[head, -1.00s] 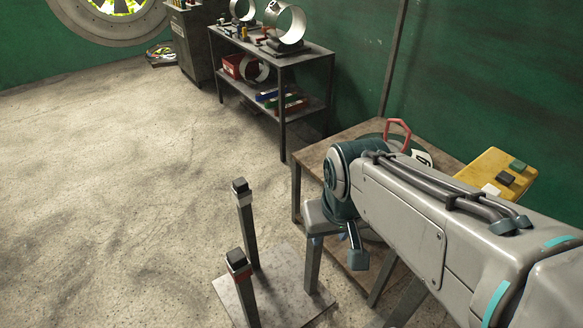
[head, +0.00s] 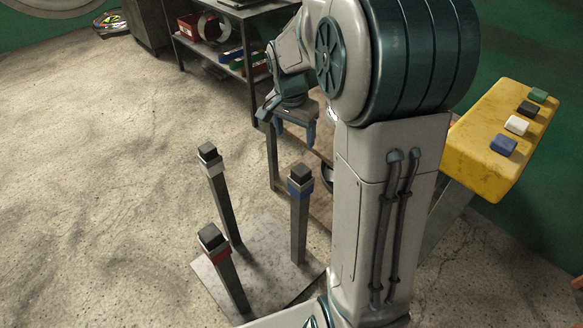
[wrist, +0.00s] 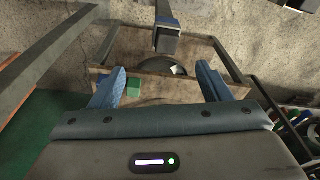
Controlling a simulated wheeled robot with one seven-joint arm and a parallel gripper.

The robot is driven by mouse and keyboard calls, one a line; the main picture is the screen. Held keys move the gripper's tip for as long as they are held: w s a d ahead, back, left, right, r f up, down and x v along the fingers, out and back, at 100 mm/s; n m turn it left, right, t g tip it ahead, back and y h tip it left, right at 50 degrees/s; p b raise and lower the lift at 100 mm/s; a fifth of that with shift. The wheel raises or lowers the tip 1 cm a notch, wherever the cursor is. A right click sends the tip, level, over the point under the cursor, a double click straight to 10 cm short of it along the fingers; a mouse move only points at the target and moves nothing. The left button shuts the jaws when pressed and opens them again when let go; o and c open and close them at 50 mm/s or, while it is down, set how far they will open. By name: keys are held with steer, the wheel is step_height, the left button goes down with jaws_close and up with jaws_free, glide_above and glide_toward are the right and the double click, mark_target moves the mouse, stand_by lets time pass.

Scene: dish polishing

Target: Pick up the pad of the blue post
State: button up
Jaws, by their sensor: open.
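The blue post (head: 299,215) stands upright on a base plate, with a blue band near its top. Its pad (head: 301,173) is a dark block sitting on top. My gripper (head: 294,134) is open and empty, pointing down, above and behind the blue post in the head view, apart from the pad. In the wrist view my gripper (wrist: 162,85) shows two blue fingers spread wide.
A white-banded post (head: 221,195) and a red-banded post (head: 231,280) stand on the same plate (head: 265,245). A yellow box (head: 480,150) with coloured buttons is at right. A shelf table (head: 235,20) stands behind. The floor at left is clear.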

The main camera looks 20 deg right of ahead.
steer(key=w+d+f+m+b, duration=0.25)
steer(key=w+f, duration=0.25)
steer(key=f, duration=0.3)
glide_above(301, 169)
steer(key=shift+m, duration=0.25)
steer(key=f, duration=0.7)
steer(key=shift+s+a+f+b, duration=0.1)
steer(key=shift+a+f+b, duration=0.1)
steer(key=shift+a+b, duration=0.2)
steer(key=shift+d+f+b, duration=0.25)
steer(key=shift+f, duration=1.15)
steer(key=shift+d+f+b, duration=0.2)
steer(key=shift+f, duration=1.2)
steer(key=c, duration=1.2)
